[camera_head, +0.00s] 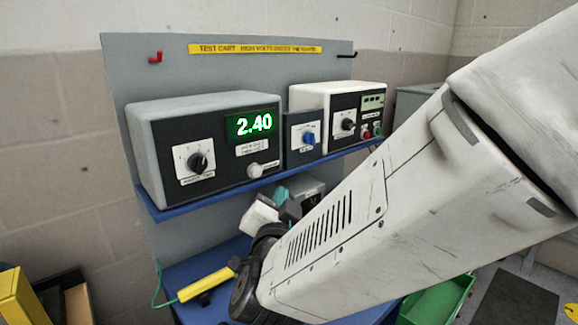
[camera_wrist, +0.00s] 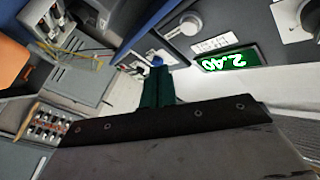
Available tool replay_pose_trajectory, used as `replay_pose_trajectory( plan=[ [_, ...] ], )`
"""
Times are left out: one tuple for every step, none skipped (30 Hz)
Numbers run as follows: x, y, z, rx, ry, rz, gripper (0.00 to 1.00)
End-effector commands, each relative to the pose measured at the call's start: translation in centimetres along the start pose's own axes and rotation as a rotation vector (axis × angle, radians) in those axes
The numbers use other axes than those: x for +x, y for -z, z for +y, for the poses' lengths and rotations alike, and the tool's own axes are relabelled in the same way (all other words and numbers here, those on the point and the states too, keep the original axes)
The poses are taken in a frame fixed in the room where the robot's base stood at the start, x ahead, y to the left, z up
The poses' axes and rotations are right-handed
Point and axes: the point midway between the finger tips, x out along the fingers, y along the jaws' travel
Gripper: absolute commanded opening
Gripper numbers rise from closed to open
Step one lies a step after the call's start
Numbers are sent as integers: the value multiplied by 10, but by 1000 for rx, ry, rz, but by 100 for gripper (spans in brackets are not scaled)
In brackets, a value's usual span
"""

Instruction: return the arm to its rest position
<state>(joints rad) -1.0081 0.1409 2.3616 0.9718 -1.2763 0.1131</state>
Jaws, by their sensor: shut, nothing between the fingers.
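My arm reaches from the right across the head view, with its wrist low in front of the cart. My gripper (camera_wrist: 158,72) shows in the wrist view as dark green fingers pressed together, with nothing between them. In the head view the gripper (camera_head: 281,193) is partly hidden by my arm, just below the blue shelf (camera_head: 205,198). The fingers point toward the cart's instruments and look apart from them, though the exact gap cannot be told.
A grey meter box (camera_head: 207,143) reading 2.40 and a white-cased unit (camera_head: 340,113) stand on the shelf. A small blue-knobbed box (camera_head: 304,137) sits between them. A yellow-handled tool (camera_head: 207,284) lies low left. A green bin (camera_head: 440,301) is lower right, partly behind my arm.

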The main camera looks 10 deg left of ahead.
Motion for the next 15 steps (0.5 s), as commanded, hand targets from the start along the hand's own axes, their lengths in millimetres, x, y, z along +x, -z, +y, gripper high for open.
replay_pose_trajectory(
  plan=[
    [-1,-13,-1,-8,5,-62,0],
    [-2,-23,-1,-17,12,-113,0],
    [-5,-40,-2,-33,23,-196,0],
    [-9,-55,-2,-49,34,-267,0],
    [-15,-67,-4,-64,47,-340,0],
    [-24,-82,-5,-86,66,-437,0],
    [-29,-89,-4,-102,77,-507,0],
    [-35,-95,-3,-118,87,-574,0],
    [-43,-101,0,-142,98,-660,0],
    [-49,-103,3,-159,104,-722,0],
    [-55,-104,8,-179,109,-783,0],
    [-63,-104,15,-205,112,-860,0],
    [-69,-102,21,-226,115,-916,0],
    [-76,-99,28,-248,115,-970,0],
    [-84,-93,38,-277,111,-1041,0]
  ],
)
